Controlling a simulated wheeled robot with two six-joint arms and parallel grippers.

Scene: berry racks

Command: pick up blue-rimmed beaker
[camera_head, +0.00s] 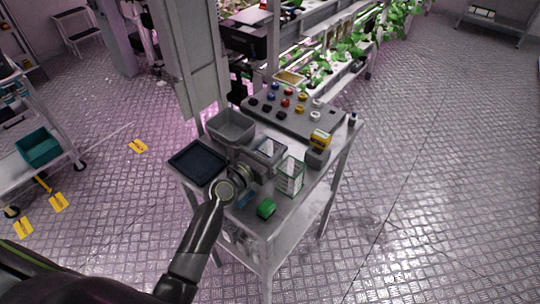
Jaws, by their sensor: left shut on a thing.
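My left arm reaches in from the bottom left to the near edge of the small grey cart. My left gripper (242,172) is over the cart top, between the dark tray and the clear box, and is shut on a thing. The wrist hides most of what it holds, and I cannot make out a blue rim there. No blue-rimmed beaker shows clearly elsewhere on the cart. My right gripper is out of view.
Around the gripper are a dark tray (183,165), a grey bin (222,122), a clear box (291,188), a small blue item (243,201) and a green block (266,208). Behind is a grey panel (322,127) with coloured knobs. Open floor (430,180) lies right.

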